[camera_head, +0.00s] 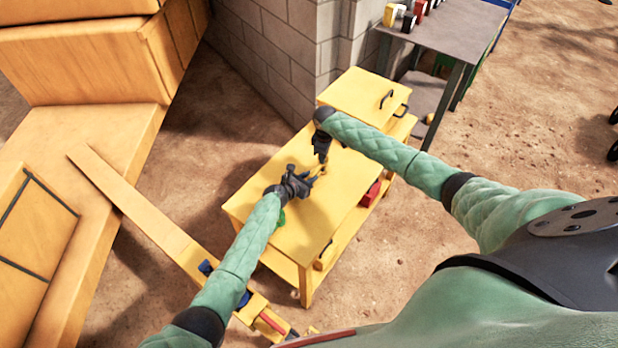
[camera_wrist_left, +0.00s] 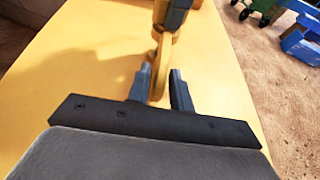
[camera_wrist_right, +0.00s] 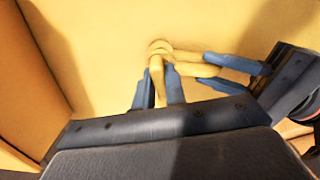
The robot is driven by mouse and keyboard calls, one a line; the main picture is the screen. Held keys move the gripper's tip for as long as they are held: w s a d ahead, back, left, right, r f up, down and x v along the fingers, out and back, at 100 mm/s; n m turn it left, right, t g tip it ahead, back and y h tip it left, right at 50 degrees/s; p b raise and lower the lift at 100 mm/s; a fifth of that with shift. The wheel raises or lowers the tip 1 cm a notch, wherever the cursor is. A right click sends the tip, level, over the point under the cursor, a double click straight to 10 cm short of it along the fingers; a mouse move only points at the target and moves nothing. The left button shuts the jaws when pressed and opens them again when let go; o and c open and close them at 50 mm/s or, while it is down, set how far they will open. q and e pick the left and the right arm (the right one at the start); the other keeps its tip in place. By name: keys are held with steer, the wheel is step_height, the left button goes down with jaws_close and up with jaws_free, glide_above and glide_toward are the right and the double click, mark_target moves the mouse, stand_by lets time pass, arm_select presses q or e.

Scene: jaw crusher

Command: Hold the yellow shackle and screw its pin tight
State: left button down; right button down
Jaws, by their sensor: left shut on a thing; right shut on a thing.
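The yellow shackle (camera_head: 322,171) is held just above the yellow table, between my two grippers. My left gripper (camera_head: 314,182) is shut on its body, which shows between the fingers in the left wrist view (camera_wrist_left: 157,72). My right gripper (camera_head: 322,159) comes in from above and is shut on a yellow part at the shackle's end, seemingly the pin (camera_wrist_right: 156,72). In the right wrist view, the shackle body (camera_wrist_right: 205,70) runs right to my left gripper's fingers. The fingers hide much of the pin, and I cannot tell how far it is screwed in.
The yellow table (camera_head: 260,206) is mostly clear on top, with a yellow box (camera_head: 355,93) at its back. A red item (camera_head: 371,193) is at its right side. A block wall (camera_head: 290,50) stands behind, and large yellow machinery (camera_head: 80,140) is at left.

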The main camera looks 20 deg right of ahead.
arm_select(q)
steer(key=shift+r, duration=0.1)
arm_select(e)
steer(key=shift+s+f+m, duration=0.15)
steer(key=shift+f+m, duration=0.05)
steer(key=shift+m, duration=0.2)
steer(key=m, duration=0.4)
steer(key=shift+m, duration=0.3)
arm_select(q)
steer(key=shift+d, duration=0.1)
arm_select(e)
steer(key=shift+f, duration=0.1)
arm_select(q)
steer(key=shift+r, duration=0.1)
arm_select(e)
steer(key=c, duration=1.8)
jaws_free()
steer(key=shift+m, duration=0.4)
steer(key=shift+c, duration=0.2)
steer(key=o, duration=0.5)
arm_select(q)
steer(key=shift+w, duration=0.1)
arm_select(e)
steer(key=shift+r, duration=0.25)
